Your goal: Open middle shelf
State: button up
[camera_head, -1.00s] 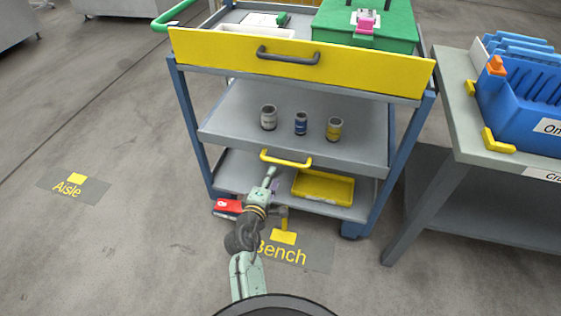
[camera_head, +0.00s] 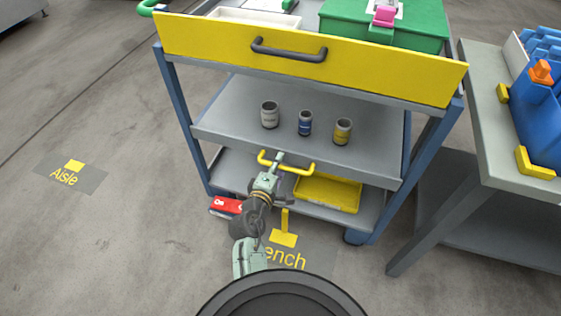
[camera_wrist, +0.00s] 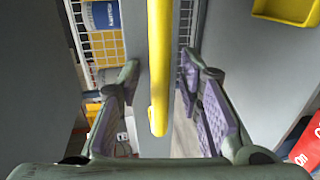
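The middle shelf (camera_head: 240,105) of the cart is a grey board holding a grey can (camera_head: 270,114), a blue can (camera_head: 305,123) and a yellow can (camera_head: 342,131). Its yellow bar handle (camera_head: 299,170) is on the front edge. My gripper (camera_head: 277,160) is at this handle, partly overlapping it in the head view. In the wrist view the yellow handle (camera_wrist: 159,60) runs between my two open fingers (camera_wrist: 163,75), with gaps visible on both sides. I cannot tell how deep the handle sits between the pads.
Above is a yellow front panel (camera_head: 200,48) with a dark handle (camera_head: 289,49). A grey table (camera_head: 487,115) with a blue rack stands close on the right. Floor to the left is clear.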

jog(key=shift+s, duration=0.1)
jog(key=shift+c, duration=0.2)
grip_shut()
dwell(0.5)
